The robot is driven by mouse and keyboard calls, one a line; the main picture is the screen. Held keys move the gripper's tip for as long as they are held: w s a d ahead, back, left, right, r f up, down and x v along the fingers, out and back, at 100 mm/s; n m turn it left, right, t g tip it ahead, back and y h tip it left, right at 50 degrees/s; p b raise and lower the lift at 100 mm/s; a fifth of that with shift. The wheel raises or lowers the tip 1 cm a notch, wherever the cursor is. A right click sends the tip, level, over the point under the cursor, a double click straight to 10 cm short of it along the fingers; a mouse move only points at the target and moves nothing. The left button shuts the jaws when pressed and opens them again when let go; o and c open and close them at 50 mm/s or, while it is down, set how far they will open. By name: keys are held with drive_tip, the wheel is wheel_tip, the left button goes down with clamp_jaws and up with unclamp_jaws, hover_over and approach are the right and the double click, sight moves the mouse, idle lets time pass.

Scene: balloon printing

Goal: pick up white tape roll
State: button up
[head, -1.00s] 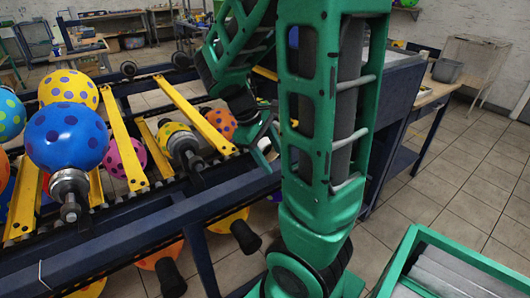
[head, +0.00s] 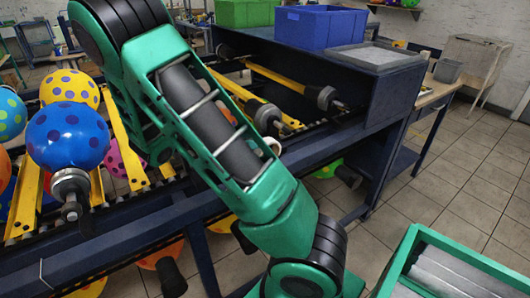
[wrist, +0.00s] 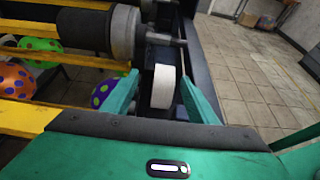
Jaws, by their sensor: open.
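The white tape roll (wrist: 163,87) stands on edge on the dark blue rail of the machine in the wrist view. My gripper (wrist: 159,80) is open, with one green finger on each side of the roll. Gaps show between the roll and both fingers, and nothing is held. In the head view my green arm crosses the middle and hides the gripper. A small white patch shows beside the arm there; I cannot tell if it is the roll.
A grey roller end (wrist: 123,32) is close beyond the left finger. A blue balloon (head: 68,137) sits on the machine at left. A blue bin (head: 319,27) and a green bin (head: 247,12) stand at the back. Tiled floor (head: 450,165) is open at right.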

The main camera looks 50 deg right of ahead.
sight(268, 140)
drive_tip(key=shift+s+x, duration=0.2)
drive_tip(key=shift+x, duration=1.55)
drive_tip(key=shift+s+x, duration=0.25)
drive_tip(key=shift+x, duration=1.5)
drive_tip(key=shift+a+f, duration=0.15)
drive_tip(key=c, duration=1.2)
